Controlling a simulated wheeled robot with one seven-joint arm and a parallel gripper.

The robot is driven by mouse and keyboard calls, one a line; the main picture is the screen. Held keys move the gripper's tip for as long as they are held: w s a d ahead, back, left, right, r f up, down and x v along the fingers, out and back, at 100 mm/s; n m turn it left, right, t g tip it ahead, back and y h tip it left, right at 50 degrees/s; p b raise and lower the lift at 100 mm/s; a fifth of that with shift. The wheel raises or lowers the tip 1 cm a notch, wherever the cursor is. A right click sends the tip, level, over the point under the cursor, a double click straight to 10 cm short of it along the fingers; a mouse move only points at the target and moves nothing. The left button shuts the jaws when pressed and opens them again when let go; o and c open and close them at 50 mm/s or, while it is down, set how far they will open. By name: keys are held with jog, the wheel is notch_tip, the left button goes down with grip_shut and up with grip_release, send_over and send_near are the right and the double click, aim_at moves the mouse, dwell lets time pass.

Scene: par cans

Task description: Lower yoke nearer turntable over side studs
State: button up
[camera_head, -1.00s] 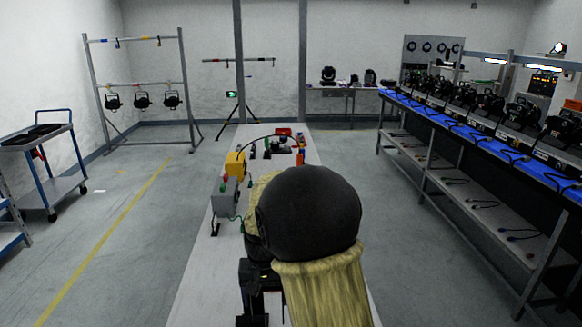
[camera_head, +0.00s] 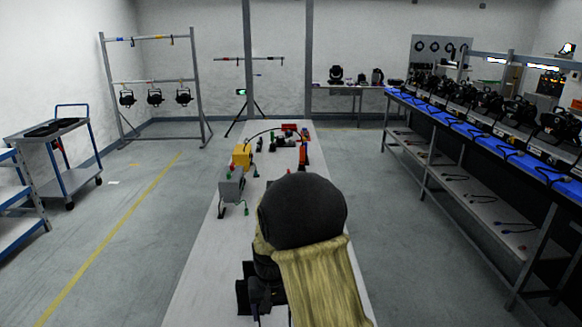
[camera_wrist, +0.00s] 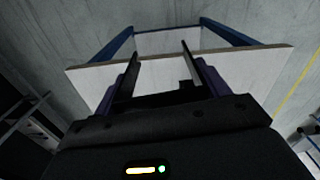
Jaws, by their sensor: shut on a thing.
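My gripper (camera_wrist: 160,78) shows in the wrist view with a finger on each side. A dark U-shaped piece (camera_wrist: 160,98), which looks like a yoke, is between the fingers, its two thin arms pointing away from my wrist. The gripper is shut on it. Beyond it is a pale board (camera_wrist: 262,60) on blue supports; I see no contact between the two. I cannot make out a turntable, side studs or a second yoke.
A long pale bench (camera_head: 196,290) runs ahead, with a grey box (camera_head: 231,184), a yellow box (camera_head: 241,155) and several small parts. A blue-topped rack (camera_head: 470,128) of lamps stands right. A cart (camera_head: 72,178) stands left. The floor between is clear.

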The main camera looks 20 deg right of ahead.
notch_tip(320, 180, down, 14)
jog(key=s+n, duration=0.1)
jog(key=n, duration=0.1)
jog(key=shift+s, duration=0.2)
